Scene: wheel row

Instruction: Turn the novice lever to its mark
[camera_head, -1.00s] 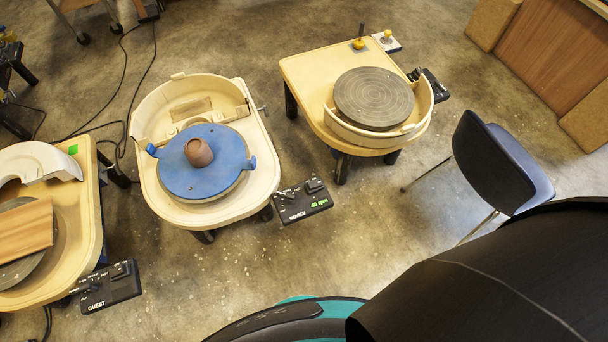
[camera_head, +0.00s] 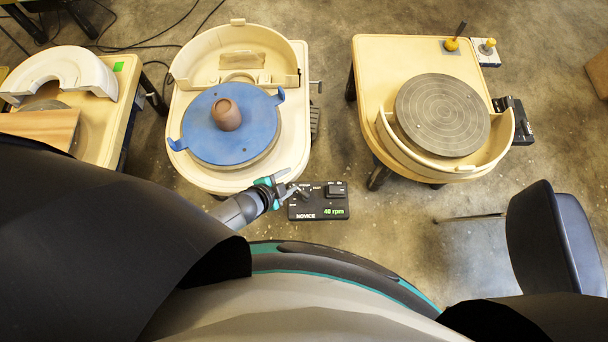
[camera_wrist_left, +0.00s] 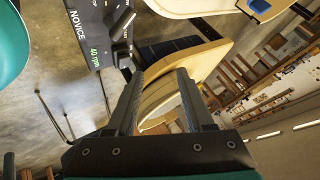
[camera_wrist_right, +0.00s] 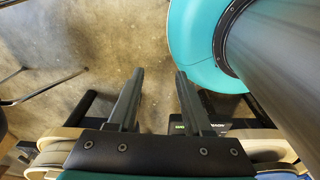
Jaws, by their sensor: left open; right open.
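The NOVICE control box (camera_head: 318,212) is a black panel on the floor side of the middle wheel, with a green readout of about 40 rpm. Its small lever (camera_head: 304,193) is near the panel's upper left, partly hidden by my left gripper. My left gripper (camera_head: 288,190) is open at the panel's left end; contact cannot be told. In the left wrist view the box (camera_wrist_left: 88,42) and lever (camera_wrist_left: 122,20) are left of and above the open, empty fingers. The lever's mark is too small to make out. My right gripper (camera_wrist_right: 159,78) is open and empty.
The middle wheel (camera_head: 205,172) carries a blue bat (camera_head: 235,150) with a brown clay lump (camera_head: 226,114). Another wheel with a grey disc (camera_head: 442,115) stands to the right, and a third at far left. A dark chair (camera_head: 555,240) is at the right. Floor between them is clear.

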